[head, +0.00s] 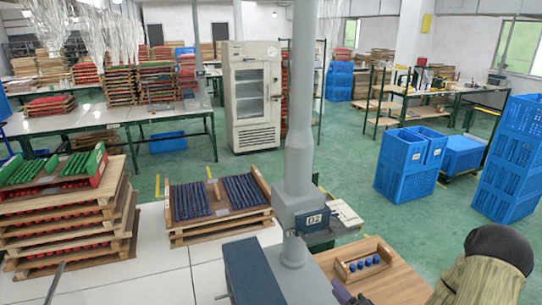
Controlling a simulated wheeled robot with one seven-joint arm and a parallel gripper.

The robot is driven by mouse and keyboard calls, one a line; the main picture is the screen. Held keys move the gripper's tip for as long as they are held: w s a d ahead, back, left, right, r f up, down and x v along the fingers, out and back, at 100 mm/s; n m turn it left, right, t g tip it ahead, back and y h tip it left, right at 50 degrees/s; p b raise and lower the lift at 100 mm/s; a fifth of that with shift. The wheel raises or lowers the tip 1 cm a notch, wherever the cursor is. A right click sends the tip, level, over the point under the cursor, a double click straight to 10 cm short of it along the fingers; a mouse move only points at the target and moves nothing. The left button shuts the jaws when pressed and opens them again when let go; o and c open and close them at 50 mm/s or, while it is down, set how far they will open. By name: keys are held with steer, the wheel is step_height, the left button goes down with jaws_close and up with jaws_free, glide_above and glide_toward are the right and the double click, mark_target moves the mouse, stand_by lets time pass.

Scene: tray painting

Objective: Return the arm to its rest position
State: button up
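I cannot make out my gripper in the head view. The task names no object besides the arm. A thin grey rod (55,283) rises at the bottom left edge, and I cannot tell what it belongs to. A tray (216,194) with rows of dark blue pieces lies on top of a short stack on the white table. A taller stack of trays (66,219) stands to its left, with green and red pieces on top.
A grey post (299,100) stands in the middle. A small wooden holder (365,262) with blue pieces sits on a wooden table at right. A dark, rounded shape above beige cloth (492,258), perhaps a person, is close by. Blue crates (403,165) stand beyond on open green floor (335,150).

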steer(key=s+a+r+n+g+h+b, duration=0.1)
steer(key=s+a+r+n+g+h, duration=0.1)
steer(key=s+n+g, duration=0.3)
steer(key=s+a+r+n+g+h, duration=0.2)
steer(key=s+n+g+h, duration=0.3)
steer(key=s+g, duration=0.3)
steer(key=shift+a+r+n+g+b, duration=0.35)
steer(key=shift+n+g+b, duration=0.05)
stand_by(2.0)
